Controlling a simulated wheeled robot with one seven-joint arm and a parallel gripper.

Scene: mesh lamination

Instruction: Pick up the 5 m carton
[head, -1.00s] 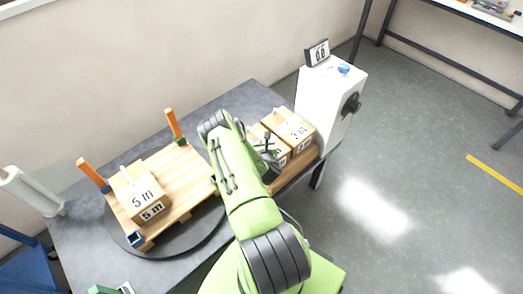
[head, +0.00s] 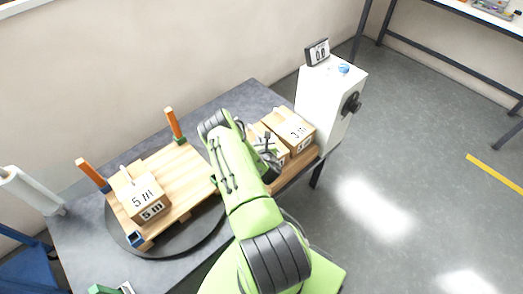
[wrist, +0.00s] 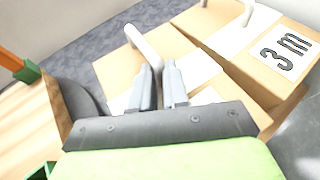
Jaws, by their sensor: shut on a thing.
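A carton marked 5 m (head: 143,200) sits on the wooden pallet (head: 175,172) at the left, with my gripper away from it. A second carton (head: 284,157) stands at the right, beside a carton marked 3 m (head: 292,131). My gripper (wrist: 160,82) is over this second carton, with its fingers shut on the white handle (wrist: 143,46). The wrist view shows the 3 m carton (wrist: 262,62) just to the right. My gripper and arm hide much of the held carton, and I cannot read its label.
Orange posts (head: 172,124) stand at the pallet's corners. The pallet rests on a dark round turntable (head: 208,220). A white machine (head: 325,100) with a small display (head: 317,52) stands right behind the cartons. A white roll (head: 30,190) is at the far left.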

